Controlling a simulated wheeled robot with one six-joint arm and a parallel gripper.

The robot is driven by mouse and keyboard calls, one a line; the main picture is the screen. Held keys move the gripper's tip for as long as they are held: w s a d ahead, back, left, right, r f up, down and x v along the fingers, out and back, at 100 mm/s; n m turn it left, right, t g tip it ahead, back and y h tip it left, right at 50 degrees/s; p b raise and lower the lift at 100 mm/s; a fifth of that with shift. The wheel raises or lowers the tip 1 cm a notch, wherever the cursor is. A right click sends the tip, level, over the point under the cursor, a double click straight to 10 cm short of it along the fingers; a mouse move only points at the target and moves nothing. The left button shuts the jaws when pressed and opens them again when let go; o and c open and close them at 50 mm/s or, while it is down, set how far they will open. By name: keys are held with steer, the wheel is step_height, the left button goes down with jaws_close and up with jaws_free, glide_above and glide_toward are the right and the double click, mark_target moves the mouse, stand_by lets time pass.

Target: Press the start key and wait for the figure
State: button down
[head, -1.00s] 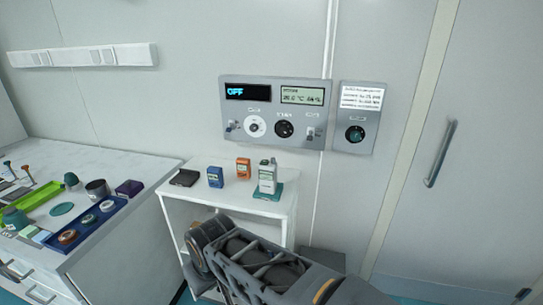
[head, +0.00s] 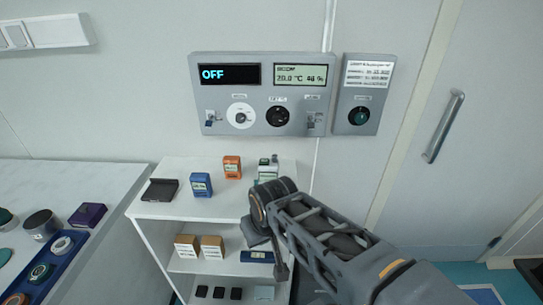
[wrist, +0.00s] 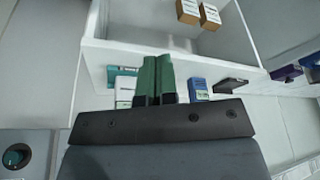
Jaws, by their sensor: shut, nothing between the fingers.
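A white and grey handheld meter (head: 267,167) stands on the white shelf unit, partly hidden by my arm in the head view. It also shows behind the fingers in the wrist view (wrist: 124,86), by a teal mat (wrist: 113,73). A round green button (head: 359,115) sits on the small wall panel, and also shows at the lower left of the wrist view (wrist: 15,156). I cannot tell which key is the start key. The main wall panel display (head: 230,74) reads OFF. My gripper (wrist: 157,60) is shut and empty, its green fingers together. Its fingertips are not clear in the head view.
A blue device (head: 201,184), an orange device (head: 232,167) and a dark flat case (head: 160,189) stand on the shelf unit top (head: 185,211). Small boxes (head: 213,247) lie below. A workbench (head: 75,172) is at left, a door handle (head: 443,127) at right.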

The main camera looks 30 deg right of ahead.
steer(key=shift+s, duration=0.1)
step_height(320, 180, up, 16)
steer(key=m+t+y+p, duration=0.3)
steer(key=m+y+p, duration=0.4)
steer(key=m, duration=1.2)
glide_above(264, 162)
steer(key=shift+d+r+h+p, duration=0.1)
steer(key=shift+h+p, duration=0.3)
steer(key=shift+p, duration=0.05)
steer(key=shift+f, duration=0.2)
step_height(264, 162, down, 8)
steer(key=b, duration=0.7)
steer(key=shift+f, duration=0.25)
steer(key=shift+b, duration=0.3)
steer(key=shift+f, duration=0.45)
